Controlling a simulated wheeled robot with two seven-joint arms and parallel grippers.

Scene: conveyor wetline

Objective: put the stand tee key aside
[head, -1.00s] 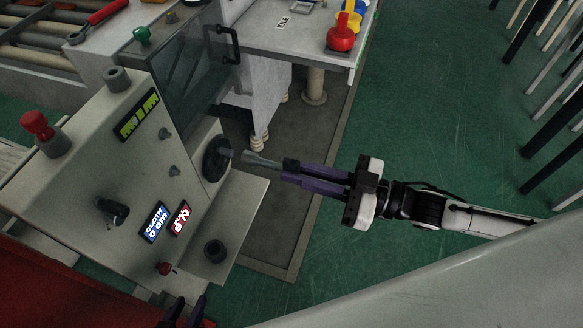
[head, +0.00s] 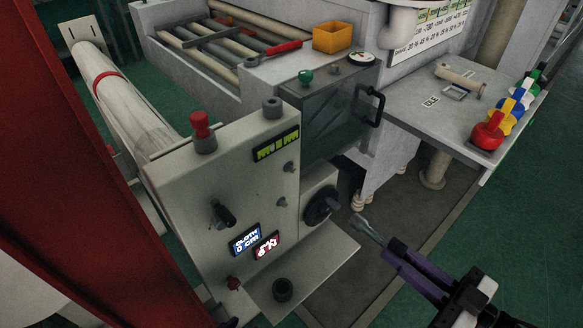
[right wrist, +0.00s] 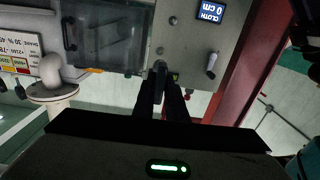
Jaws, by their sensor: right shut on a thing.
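The stand tee key is a grey metal tool (head: 368,231) in my right gripper (head: 394,249). The purple fingers are shut on its near end, and its free end points up and left towards the machine's black round hub (head: 320,206). A small gap shows between the key's tip and the hub's stub. In the right wrist view, the dark fingers (right wrist: 163,88) meet in front of the machine's panel, and the key is hard to make out. Only a dark bit of what seems to be my left gripper (head: 229,322) shows at the bottom edge.
The machine panel (head: 215,178) has a red knob (head: 201,130) and lit displays. A grey side table (head: 425,115) carries a roll and coloured knobs (head: 488,131). An orange bin (head: 332,37) and red-handled tool (head: 273,53) lie behind. A small ledge (head: 318,275) juts out below the hub.

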